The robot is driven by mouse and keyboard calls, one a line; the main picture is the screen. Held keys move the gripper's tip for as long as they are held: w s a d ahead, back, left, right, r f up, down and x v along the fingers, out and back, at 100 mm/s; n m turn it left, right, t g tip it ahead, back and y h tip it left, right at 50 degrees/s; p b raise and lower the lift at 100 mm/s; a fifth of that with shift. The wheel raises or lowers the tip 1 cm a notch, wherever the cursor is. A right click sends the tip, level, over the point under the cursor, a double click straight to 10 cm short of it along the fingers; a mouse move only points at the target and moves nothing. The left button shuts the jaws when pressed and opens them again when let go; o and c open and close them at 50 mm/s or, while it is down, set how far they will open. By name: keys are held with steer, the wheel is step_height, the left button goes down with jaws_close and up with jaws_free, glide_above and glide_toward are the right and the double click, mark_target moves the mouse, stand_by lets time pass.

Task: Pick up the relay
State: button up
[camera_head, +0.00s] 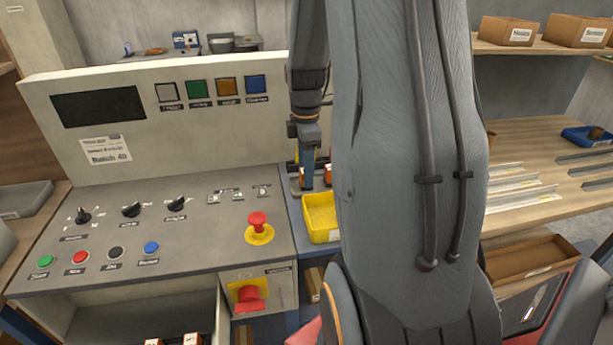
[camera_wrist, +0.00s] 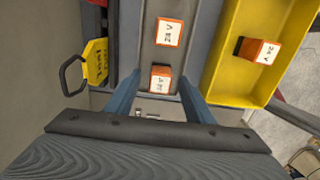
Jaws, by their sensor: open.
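In the wrist view, my gripper (camera_wrist: 160,84) is open, with its two blue fingers on either side of an orange relay with a white label (camera_wrist: 160,73). I cannot tell whether the fingers touch it. A second orange relay, labelled 24 V (camera_wrist: 168,32), sits beyond it on the same grey strip (camera_wrist: 191,55). A third orange relay (camera_wrist: 262,52) lies in the yellow bin (camera_wrist: 217,88). In the head view, my arm hides much of this spot. My gripper (camera_head: 307,186) shows as a blue finger left of the arm, near the yellow bin (camera_head: 322,212).
A control panel (camera_head: 150,230) with knobs, buttons and a red emergency stop (camera_head: 258,222) stands to the left. Below it, an open drawer (camera_head: 120,318) holds orange-and-white items. A yellow block with a black handle (camera_wrist: 95,62) is left of the fingers. Shelves with boxes are at right.

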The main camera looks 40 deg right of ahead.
steer(key=shift+f, duration=0.65)
steer(key=c, duration=1.1)
steer(key=shift+r, duration=0.1)
steer(key=shift+c, duration=0.2)
